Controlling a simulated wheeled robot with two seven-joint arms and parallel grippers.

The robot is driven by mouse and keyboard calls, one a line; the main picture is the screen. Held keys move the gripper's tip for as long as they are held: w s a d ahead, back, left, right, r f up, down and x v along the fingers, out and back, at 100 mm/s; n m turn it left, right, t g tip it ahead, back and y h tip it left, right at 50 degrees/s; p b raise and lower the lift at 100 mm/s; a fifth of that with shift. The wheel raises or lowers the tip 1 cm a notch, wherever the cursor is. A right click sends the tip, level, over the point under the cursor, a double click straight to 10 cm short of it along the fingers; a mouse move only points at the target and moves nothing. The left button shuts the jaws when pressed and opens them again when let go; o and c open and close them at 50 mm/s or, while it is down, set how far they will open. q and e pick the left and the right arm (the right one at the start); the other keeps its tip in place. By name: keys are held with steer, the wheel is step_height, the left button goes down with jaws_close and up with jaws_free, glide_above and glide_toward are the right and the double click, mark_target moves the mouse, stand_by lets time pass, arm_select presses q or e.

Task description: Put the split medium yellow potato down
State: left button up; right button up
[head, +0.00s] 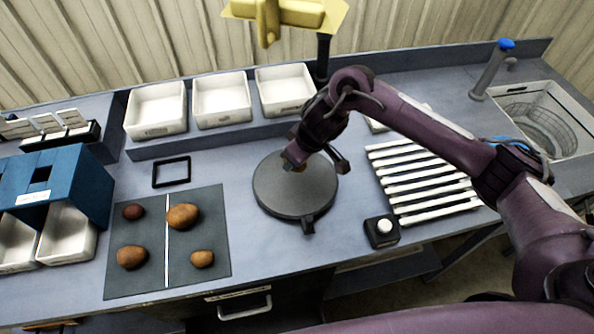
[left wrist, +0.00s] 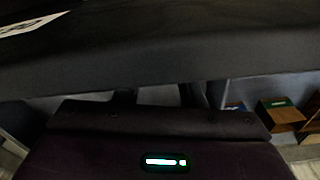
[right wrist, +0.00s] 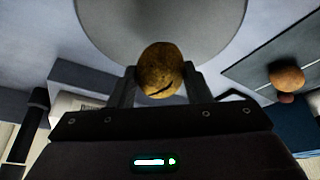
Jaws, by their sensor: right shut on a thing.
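My right gripper (right wrist: 160,88) is shut on the split medium yellow potato (right wrist: 160,70), a brownish-yellow potato with a dark slit in its lower side. In the head view the right gripper (head: 296,163) hangs over the round grey plate (head: 285,195), and the arm hides most of the potato. I cannot tell whether the potato touches the plate. My left gripper (left wrist: 158,96) shows dimly in the left wrist view, its fingers apart with nothing seen between them; it is outside the head view.
A dark mat (head: 150,285) with a white line holds several potatoes. White bins (head: 157,130) stand on the back shelf. A blue box (head: 75,180) is at the left. A white roller rack (head: 425,180) and a black button box (head: 381,238) lie right of the plate.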

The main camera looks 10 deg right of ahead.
steer(key=shift+s+f, duration=0.1)
steer(key=shift+f, duration=0.55)
step_height(320, 180, down, 4)
steer(key=shift+f, duration=0.1)
steer(key=o, duration=1)
steer(key=shift+r, duration=0.25)
steer(key=v, duration=1.1)
steer(key=shift+s+d+r+p, duration=0.1)
steer(key=shift+s+r+p, duration=0.1)
steer(key=shift+r+p, duration=0.15)
